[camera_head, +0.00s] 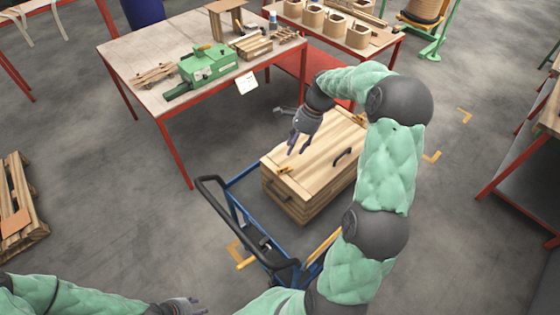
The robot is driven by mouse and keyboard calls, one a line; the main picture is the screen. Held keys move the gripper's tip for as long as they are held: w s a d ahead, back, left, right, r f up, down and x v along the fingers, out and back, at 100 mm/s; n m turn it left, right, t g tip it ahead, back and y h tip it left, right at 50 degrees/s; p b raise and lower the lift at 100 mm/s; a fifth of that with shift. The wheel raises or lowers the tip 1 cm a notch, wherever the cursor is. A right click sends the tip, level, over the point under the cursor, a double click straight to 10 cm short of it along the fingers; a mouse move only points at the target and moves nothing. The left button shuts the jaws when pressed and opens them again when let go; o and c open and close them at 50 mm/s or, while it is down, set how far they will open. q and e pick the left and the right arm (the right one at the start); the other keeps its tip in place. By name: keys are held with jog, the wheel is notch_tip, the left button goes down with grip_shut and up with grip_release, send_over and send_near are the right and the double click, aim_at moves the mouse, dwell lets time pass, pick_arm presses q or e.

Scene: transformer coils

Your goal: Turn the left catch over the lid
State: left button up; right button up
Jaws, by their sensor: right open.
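A wooden crate (297,203) with a plank lid (322,150) stands on a blue cart. A small yellow-orange catch (284,170) sits at the lid's left end, near its edge; its exact turn is too small to tell. A second yellowish catch (359,119) shows at the far right, partly hidden by my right arm. My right gripper (297,147) is open and empty, fingers pointing down over the lid's left part, apart from the left catch in the picture. My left gripper (188,306) is at the bottom edge, partly cut off, away from the crate.
A black handle (342,157) stands up from the lid. The cart's black push bar (232,222) is at the crate's near left. A red-legged table (141,56) with a green machine (208,65) stands behind left. A wooden pallet (20,212) lies far left. The grey floor between is clear.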

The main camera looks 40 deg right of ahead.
aim_at(283, 169)
jog(key=b+x, duration=0.1)
jog(key=x, duration=0.9)
jog(key=shift+r, duration=0.1)
